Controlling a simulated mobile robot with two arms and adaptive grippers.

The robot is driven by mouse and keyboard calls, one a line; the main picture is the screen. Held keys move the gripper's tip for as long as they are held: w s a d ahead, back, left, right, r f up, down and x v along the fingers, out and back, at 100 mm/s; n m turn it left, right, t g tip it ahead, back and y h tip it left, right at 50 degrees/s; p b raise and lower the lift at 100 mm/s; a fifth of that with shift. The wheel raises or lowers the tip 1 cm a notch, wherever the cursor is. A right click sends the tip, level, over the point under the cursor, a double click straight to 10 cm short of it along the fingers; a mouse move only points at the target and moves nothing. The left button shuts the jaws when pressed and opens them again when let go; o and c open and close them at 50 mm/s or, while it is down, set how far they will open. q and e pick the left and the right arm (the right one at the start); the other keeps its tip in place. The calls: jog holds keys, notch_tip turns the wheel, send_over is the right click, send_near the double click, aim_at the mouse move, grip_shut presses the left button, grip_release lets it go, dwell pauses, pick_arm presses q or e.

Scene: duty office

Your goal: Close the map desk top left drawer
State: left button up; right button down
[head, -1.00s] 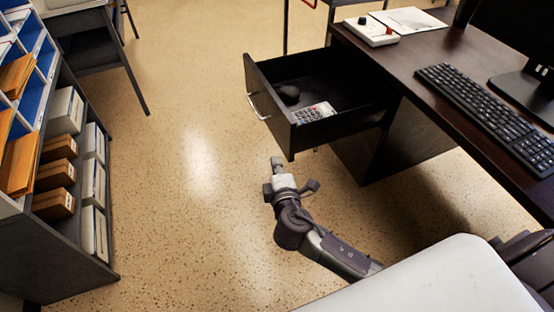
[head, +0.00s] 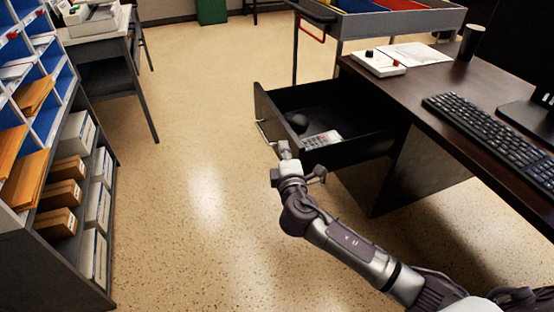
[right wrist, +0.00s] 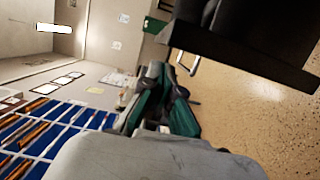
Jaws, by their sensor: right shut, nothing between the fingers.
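The dark map desk (head: 425,90) stands at the right in the head view. Its top left drawer (head: 369,147) is pulled out and holds a calculator (head: 322,140) and a dark rounded object (head: 297,123). The drawer's metal handle (head: 263,132) is on its front face, and it also shows in the right wrist view (right wrist: 187,64). My right gripper (head: 285,148) is shut and empty. It appears close to the near end of the drawer front, by the handle; I cannot tell if it touches. It also shows in the right wrist view (right wrist: 166,85). My left gripper is not in view.
A keyboard (head: 495,130) and a white box with knobs (head: 380,63) are on the desk top. A shelf with blue compartments and boxes (head: 70,195) stands at the left. A trolley (head: 390,22) is behind the desk. The floor between shelf and drawer is clear.

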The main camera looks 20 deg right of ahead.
jog(key=shift+d, duration=0.7)
